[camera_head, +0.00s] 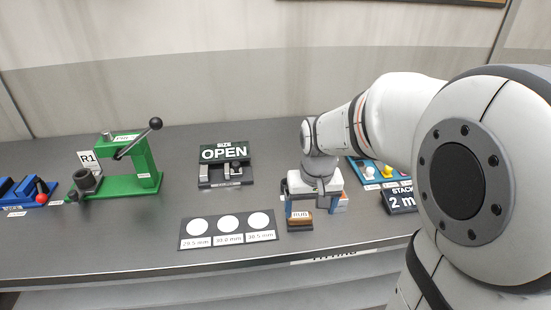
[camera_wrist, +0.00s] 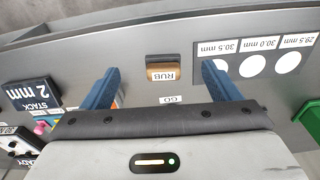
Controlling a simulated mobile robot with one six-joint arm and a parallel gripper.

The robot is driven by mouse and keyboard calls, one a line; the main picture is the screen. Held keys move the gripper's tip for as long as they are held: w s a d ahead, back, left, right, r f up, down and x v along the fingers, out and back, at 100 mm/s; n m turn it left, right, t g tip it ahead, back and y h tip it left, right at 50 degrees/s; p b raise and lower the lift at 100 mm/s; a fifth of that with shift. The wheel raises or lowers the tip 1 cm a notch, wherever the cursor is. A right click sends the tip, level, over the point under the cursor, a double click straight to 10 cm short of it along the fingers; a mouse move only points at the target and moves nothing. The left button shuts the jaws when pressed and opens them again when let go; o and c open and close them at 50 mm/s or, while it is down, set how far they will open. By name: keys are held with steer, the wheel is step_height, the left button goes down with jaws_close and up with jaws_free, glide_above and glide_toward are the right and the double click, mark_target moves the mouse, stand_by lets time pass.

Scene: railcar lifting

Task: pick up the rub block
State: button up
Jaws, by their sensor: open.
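The rub block (camera_wrist: 163,60) is a small brown block with a dark top and a white RUB label. In the head view the rub block (camera_head: 300,222) lies on the grey bench near its front edge, partly covered by my gripper. My gripper (camera_head: 308,207) is over the block, pointing down. In the wrist view my gripper (camera_wrist: 161,72) is open and empty. Its two blue fingers appear on either side of the block with a gap on each side. I cannot tell how far the fingertips are above the bench.
A card with three white circles (camera_head: 228,240) lies left of the block. Behind it stands the OPEN size gauge (camera_head: 226,170). A green press (camera_head: 128,182) and a blue fixture (camera_head: 20,192) are farther left. A STACK 2 mm sign (camera_head: 400,198) and a blue peg tray (camera_head: 368,176) are right.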

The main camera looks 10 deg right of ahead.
mark_target(300, 215)
steer(key=shift+o, duration=0.9)
steer(key=shift+m+g, duration=0.3)
steer(key=shift+g, duration=0.3)
steer(key=w+f, duration=0.1)
steer(key=w, duration=0.2)
steer(key=w+f+p, duration=0.1)
steer(key=w+f, duration=0.1)
steer(key=w, duration=0.1)
steer(key=w+f+p, duration=0.1)
steer(key=w+f, duration=0.1)
steer(key=shift+w+a, duration=0.3)
steer(key=shift+w, duration=0.1)
steer(key=shift+w+f, duration=0.15)
steer(key=shift+f, duration=0.15)
steer(key=f, duration=0.2)
steer(key=f+p, duration=0.1)
steer(key=f, duration=0.2)
steer(key=f+p, duration=0.1)
steer(key=f, duration=0.1)
steer(key=shift+s+d+f, duration=0.25)
steer(key=shift+d+f, duration=0.05)
steer(key=shift+d, duration=0.1)
steer(key=shift+c, duration=0.2)
steer(key=c, duration=1.1)
